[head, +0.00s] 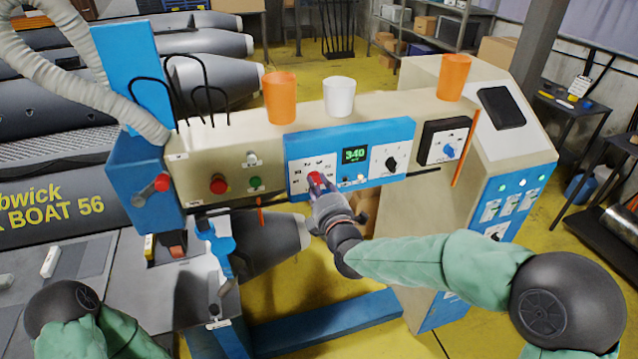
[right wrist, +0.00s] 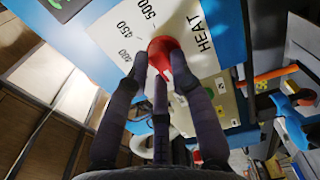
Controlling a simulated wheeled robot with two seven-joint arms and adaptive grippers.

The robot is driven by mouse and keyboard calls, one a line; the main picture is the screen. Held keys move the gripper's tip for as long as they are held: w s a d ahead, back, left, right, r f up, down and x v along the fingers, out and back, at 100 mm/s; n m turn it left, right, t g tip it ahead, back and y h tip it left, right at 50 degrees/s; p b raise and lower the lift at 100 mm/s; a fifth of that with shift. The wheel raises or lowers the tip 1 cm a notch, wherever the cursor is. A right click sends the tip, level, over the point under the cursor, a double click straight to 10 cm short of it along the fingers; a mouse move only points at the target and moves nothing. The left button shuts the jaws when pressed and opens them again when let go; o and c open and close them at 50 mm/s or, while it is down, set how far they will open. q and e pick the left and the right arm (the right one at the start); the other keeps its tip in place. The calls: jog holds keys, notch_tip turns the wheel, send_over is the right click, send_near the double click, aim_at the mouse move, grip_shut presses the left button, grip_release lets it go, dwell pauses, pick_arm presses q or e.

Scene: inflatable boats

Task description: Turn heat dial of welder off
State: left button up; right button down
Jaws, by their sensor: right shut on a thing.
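The welder's blue control panel (head: 400,127) faces me in the head view, with a green display (head: 354,155) that appears to read 340. Its red heat dial (right wrist: 165,46) shows in the right wrist view beside the word HEAT and scale marks around 450 and 500. My right gripper (head: 320,184) reaches the left part of the panel. In the right wrist view, the fingers of my right gripper (right wrist: 160,72) are closed around the dial. They hide part of it, so its exact setting is unclear. My left gripper is out of view.
A black knob (head: 391,163) sits right of the display. A red button (head: 218,184) and a green button (head: 256,183) are on the beige housing to the left. Orange cups (head: 280,98) (head: 453,78) and a white cup (head: 339,97) stand on top.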

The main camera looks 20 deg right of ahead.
jog(key=shift+n, duration=0.6)
jog(key=shift+a+f, duration=0.1)
jog(key=c, duration=1.1)
grip_release()
jog(key=shift+o, duration=0.2)
jog(key=shift+s, duration=0.1)
jog(key=s, duration=1.1)
jog(key=shift+s+d, duration=0.2)
jog(key=shift+s, duration=0.2)
